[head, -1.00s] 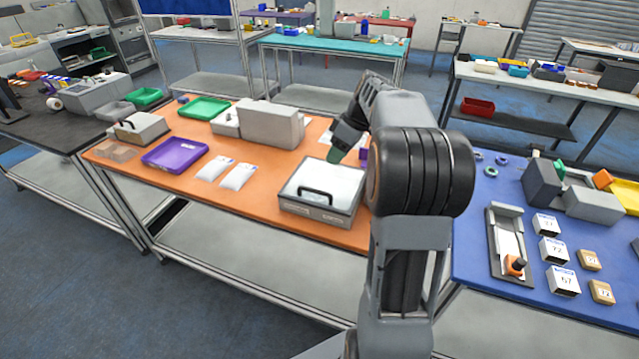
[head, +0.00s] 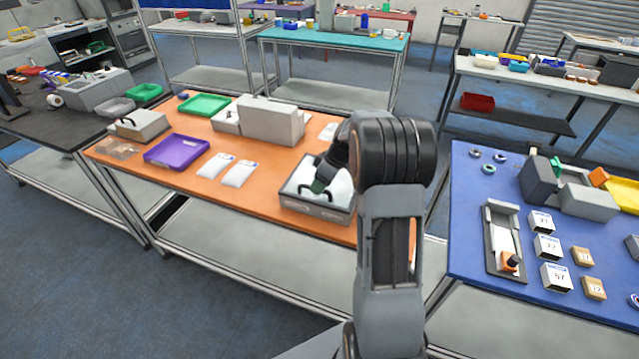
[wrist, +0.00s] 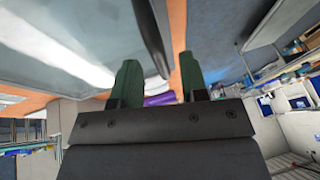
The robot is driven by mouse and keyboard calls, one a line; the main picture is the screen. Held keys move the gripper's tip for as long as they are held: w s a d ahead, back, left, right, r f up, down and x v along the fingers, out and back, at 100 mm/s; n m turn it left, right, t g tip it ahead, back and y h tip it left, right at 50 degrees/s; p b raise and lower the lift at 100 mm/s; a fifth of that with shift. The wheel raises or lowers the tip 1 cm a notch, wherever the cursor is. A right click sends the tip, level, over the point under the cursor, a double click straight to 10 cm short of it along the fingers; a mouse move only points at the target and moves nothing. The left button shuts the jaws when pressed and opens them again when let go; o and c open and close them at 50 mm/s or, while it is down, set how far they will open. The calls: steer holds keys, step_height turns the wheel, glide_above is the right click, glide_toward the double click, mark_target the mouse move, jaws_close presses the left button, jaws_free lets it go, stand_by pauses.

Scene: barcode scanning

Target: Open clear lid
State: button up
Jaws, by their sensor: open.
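The grey box (head: 315,208) stands on the orange table, with its clear lid (head: 342,188) lying flat over it. A black arched handle (head: 303,191) on the lid is partly hidden by my gripper. My gripper (head: 319,187) is low over the lid, its green fingertips close to the handle. The pale lid (wrist: 70,35) fills the upper left there.
A purple tray (head: 176,151), a green tray (head: 204,105), white packets (head: 239,173) and a large grey box (head: 270,122) share the orange table (head: 190,186). Another handled box (head: 139,124) stands at its left end. The blue table (head: 462,215) at right holds labelled boxes.

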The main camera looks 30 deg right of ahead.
steer(key=shift+a+f, duration=0.15)
steer(key=shift+f, duration=0.15)
jaws_close()
stand_by(0.3)
